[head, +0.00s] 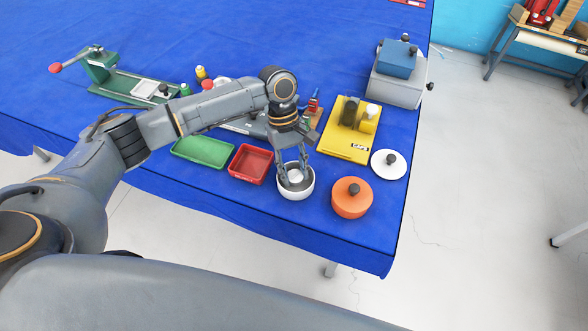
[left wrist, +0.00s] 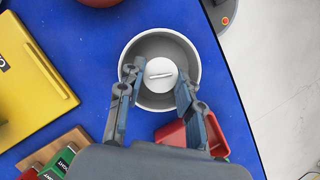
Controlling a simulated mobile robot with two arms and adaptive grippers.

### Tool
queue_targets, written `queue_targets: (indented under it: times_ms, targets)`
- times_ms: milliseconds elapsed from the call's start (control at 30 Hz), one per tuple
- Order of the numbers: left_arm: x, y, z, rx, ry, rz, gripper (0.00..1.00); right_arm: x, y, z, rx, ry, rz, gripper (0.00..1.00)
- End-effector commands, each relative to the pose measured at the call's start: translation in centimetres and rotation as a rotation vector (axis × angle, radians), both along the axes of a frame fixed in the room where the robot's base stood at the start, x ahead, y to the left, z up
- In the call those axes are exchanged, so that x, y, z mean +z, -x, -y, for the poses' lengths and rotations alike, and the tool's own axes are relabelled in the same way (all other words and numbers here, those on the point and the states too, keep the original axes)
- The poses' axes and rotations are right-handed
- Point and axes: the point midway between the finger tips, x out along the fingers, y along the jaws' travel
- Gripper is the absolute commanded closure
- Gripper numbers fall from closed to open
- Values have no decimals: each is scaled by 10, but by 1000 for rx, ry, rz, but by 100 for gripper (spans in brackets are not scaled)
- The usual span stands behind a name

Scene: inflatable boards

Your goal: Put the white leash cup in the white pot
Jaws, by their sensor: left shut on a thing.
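The white pot (head: 296,193) stands uncovered near the front edge of the blue-covered table. It also shows from above in the left wrist view (left wrist: 160,43). The white leash cup (left wrist: 161,76), round with a pale bar across its top, is inside the pot's rim in the left wrist view. My left gripper (head: 295,177) points down into the pot, its fingers on either side of the cup and shut on it. Whether the cup touches the pot's floor is hidden. My right gripper is in neither view.
A red tray (head: 251,164) and a green tray (head: 203,151) lie left of the pot. An orange lidded pot (head: 351,198) and a white lid (head: 388,164) are to its right. A yellow board (head: 345,148) with bottles on it is behind. The table edge is close in front.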

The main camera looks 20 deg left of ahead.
Motion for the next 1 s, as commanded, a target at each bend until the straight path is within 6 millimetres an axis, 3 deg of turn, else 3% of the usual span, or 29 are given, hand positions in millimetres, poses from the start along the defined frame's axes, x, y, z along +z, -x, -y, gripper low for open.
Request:
queue_targets:
  times_ms: [767, 800, 900, 1000]
  targets:
    - [-12, 0, 0, 0, 1, -1, 84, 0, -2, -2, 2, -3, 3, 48]
    - [-12, 0, 0, 0, 1, 0, 57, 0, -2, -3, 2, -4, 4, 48]
    - [-12, 0, 0, 0, 1, 0, 38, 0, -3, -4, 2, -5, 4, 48]
    - [-12, 0, 0, 0, 1, -1, 38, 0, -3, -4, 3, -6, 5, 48]
